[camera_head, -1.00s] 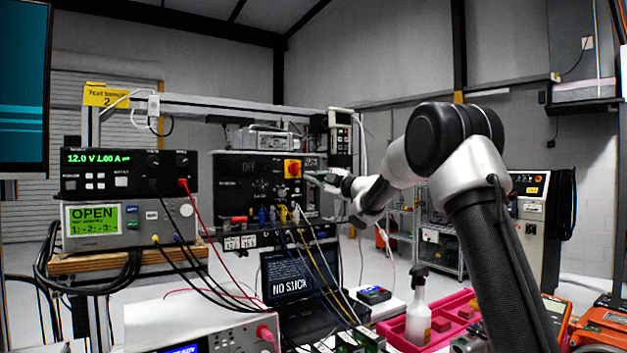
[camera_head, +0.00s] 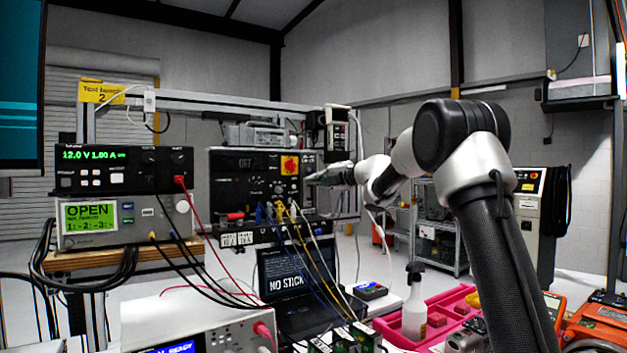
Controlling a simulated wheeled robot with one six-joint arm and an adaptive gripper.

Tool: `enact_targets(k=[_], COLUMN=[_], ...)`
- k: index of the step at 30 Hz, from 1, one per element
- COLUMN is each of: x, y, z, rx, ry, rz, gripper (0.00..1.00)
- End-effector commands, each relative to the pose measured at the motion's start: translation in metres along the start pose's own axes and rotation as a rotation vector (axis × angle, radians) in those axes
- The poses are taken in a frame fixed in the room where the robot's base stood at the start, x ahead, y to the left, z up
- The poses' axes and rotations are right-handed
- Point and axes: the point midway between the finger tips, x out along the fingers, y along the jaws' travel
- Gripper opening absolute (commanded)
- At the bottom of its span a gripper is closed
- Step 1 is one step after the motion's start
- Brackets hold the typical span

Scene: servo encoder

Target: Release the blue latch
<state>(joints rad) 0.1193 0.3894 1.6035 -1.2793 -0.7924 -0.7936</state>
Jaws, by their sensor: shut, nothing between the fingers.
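A black panel (camera_head: 228,192) with a display, small controls and a red knob on a yellow plate (camera_head: 290,166) stands at the middle of the head view. A row of coloured plugs runs along its lower edge. Small blue parts (camera_head: 259,213) sit in that row, left of the yellow ones; I cannot tell whether one of them is the blue latch. My gripper (camera_head: 311,181) is at the panel's right side, pointing left, shut and empty. It is above and right of the blue parts, apart from them. Contact with the panel cannot be made out.
Cables hang from the plugs past a laptop (camera_head: 287,275). A power supply (camera_head: 125,170) and a meter reading OPEN (camera_head: 128,220) stand at left.

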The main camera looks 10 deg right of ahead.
Motion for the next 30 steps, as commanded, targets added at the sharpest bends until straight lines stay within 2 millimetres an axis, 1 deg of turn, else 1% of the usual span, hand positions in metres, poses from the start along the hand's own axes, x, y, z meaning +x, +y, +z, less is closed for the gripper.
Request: enact_targets(k=[9, 15, 23, 26, 30], x=[-0.003, -0.004, -0.007, -0.016, -0.042], y=[-0.003, -0.004, -0.003, -0.001, 0.002], z=[0.008, 0.013, 0.012, 0.012, 0.012], rx=[-0.282, -0.431, -0.423, -0.424, -0.423], ry=[-0.001, -0.001, -0.001, -0.002, -0.003], rz=[-0.099, -0.151, -0.149, -0.148, -0.15], gripper=[0.0, 0.0, 0.0, 0.0, 0.0])
